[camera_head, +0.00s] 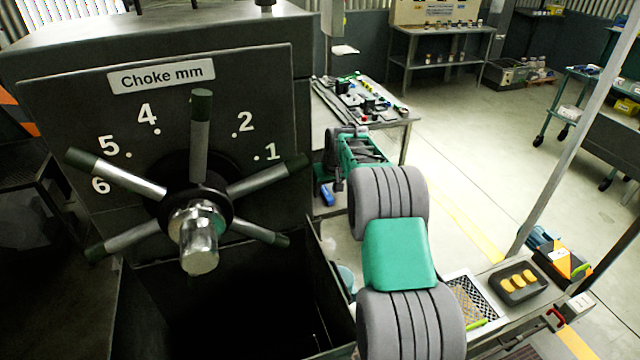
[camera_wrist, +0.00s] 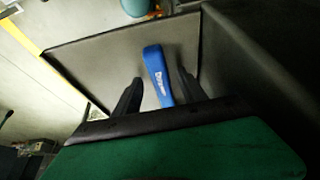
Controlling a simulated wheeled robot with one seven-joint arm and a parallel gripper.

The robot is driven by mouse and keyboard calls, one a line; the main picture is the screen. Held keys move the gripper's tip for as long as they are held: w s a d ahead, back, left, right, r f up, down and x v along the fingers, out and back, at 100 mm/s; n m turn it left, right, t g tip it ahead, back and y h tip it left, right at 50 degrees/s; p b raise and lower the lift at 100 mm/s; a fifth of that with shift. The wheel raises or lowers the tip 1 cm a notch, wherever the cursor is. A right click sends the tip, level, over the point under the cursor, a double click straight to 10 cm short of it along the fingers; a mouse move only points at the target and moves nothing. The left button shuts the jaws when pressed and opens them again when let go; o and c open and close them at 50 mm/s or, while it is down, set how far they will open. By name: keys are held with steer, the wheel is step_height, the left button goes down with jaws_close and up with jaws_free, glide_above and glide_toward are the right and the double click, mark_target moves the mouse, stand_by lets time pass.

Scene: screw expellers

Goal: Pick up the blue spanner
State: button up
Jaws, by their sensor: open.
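The blue spanner (camera_wrist: 155,68) shows in the wrist view as a blue handle with white lettering. It lies against a grey panel surface, and its lower end passes out of sight behind the dark gripper edge. My gripper (camera_wrist: 159,76) is open, with one dark finger on each side of the handle and a visible gap on both sides in the picture. I cannot tell the depth between fingers and spanner. In the head view a small blue piece (camera_head: 327,195), likely the spanner, shows just below my gripper (camera_head: 331,166), beside the machine.
A large grey machine with a spoked choke wheel (camera_head: 197,205) fills the left, close to my arm. A bench (camera_head: 398,122) with tools stands behind my gripper. A black tray with yellow pieces (camera_head: 518,284) lies at lower right. Open floor (camera_head: 470,160) lies to the right.

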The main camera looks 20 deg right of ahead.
steer(key=shift+c, duration=0.4)
jaws_close()
stand_by(0.9)
